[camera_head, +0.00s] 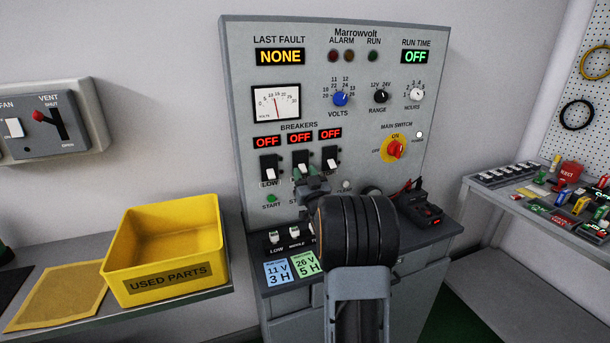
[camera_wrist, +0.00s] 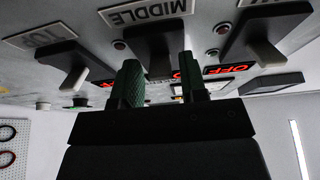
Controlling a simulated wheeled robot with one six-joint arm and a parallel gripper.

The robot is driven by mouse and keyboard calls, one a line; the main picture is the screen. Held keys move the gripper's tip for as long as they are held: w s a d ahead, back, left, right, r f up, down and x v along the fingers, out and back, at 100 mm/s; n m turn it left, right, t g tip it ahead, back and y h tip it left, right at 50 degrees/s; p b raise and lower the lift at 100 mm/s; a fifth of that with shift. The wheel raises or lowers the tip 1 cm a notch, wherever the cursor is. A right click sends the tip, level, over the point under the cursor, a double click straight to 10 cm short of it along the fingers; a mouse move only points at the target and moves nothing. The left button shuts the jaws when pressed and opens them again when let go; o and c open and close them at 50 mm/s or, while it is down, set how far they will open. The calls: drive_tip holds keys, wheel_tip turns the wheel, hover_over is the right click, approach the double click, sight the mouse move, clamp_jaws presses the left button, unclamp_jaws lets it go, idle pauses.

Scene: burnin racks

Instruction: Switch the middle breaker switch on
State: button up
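The middle breaker switch (camera_head: 301,158) is a black block with a white lever pointing down, on the grey panel under a red OFF display (camera_head: 300,139). In the wrist view, turned upside down, its black housing (camera_wrist: 157,42) sits by the MIDDLE label (camera_wrist: 148,9). My gripper (camera_head: 313,186) is just below this switch in the head view. In the wrist view my gripper (camera_wrist: 161,84) is open, its two green-padded fingers apart and reaching up to the middle housing. The lever is not clearly visible between the fingers there, and I cannot tell whether they touch it.
The low breaker (camera_head: 269,168) and the right breaker (camera_head: 331,158) flank it closely, both with levers down and OFF displays. A red main switch (camera_head: 396,149) is at the right. A yellow used-parts bin (camera_head: 168,252) stands left, and a cluttered bench (camera_head: 487,200) stands right.

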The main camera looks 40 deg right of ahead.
sight(302, 164)
clamp_jaws()
drive_tip(key=shift+s+r+g+y+p, duration=0.25)
drive_tip(key=shift+r+g+p, duration=0.65)
drive_tip(key=shift+p, duration=0.5)
drive_tip(key=g+p, duration=0.2)
drive_tip(key=p, duration=0.1)
drive_tip(key=shift+r+y, duration=0.25)
drive_tip(key=shift+r, duration=0.15)
drive_tip(key=r+g+p, duration=0.1)
drive_tip(key=g+p, duration=0.1)
drive_tip(key=p, duration=0.4)
drive_tip(key=shift+r+g+y+p, duration=0.15)
drive_tip(key=shift+g+y+p, duration=0.15)
drive_tip(key=shift+y+p, duration=0.1)
drive_tip(key=g+p, duration=0.1)
drive_tip(key=p, duration=0.3)
drive_tip(key=shift+r, duration=0.2)
drive_tip(key=g+p, duration=0.1)
drive_tip(key=p, duration=0.1)
drive_tip(key=g+y+p, duration=0.1)
drive_tip(key=p, duration=0.2)
drive_tip(key=shift+w+f+g, duration=0.1)
drive_tip(key=shift+w+g, duration=0.1)
drive_tip(key=shift+g, duration=0.2)
drive_tip(key=shift+g+p, duration=0.4)
drive_tip(key=shift+p, duration=0.05)
